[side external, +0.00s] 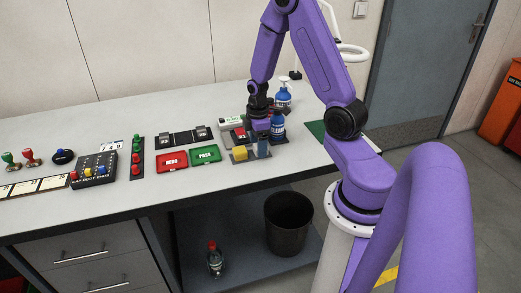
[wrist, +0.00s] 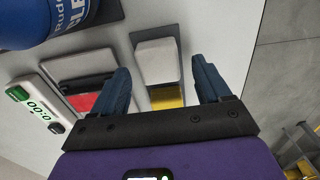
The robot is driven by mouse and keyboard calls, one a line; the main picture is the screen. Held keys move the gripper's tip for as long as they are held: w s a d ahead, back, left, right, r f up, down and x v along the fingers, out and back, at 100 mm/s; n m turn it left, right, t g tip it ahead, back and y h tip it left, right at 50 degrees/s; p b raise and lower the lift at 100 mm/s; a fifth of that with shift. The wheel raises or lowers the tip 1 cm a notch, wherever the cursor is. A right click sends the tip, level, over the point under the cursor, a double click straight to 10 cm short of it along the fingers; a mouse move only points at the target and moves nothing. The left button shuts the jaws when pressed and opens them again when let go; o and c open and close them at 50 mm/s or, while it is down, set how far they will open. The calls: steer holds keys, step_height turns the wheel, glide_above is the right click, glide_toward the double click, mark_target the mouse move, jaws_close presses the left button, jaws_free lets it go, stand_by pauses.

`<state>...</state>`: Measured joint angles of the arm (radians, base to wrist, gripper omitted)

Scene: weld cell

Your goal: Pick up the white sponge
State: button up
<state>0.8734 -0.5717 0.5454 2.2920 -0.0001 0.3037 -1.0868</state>
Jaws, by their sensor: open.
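In the wrist view a white block, which looks like the white sponge (wrist: 157,61), lies on a grey pad on the bench. A yellow block (wrist: 167,97) is right beside it, nearer my gripper's palm. My gripper (wrist: 161,68) is open and empty, with one blue finger to each side of these blocks. In the side view my gripper (side external: 259,148) is low over the right part of the bench, next to the yellow block (side external: 240,153). The white sponge cannot be made out there, behind or among the fingers. Contact cannot be told.
A blue bottle (wrist: 45,20) stands close by at upper left in the wrist view. A red item in a dark holder (wrist: 85,98) and a timer (wrist: 38,108) lie left of the fingers.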

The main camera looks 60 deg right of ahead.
steer(key=c, duration=1.1)
steer(key=shift+r, duration=5)
steer(key=shift+o, duration=0.7)
steer(key=shift+w, duration=0.1)
steer(key=shift+c, duration=0.4)
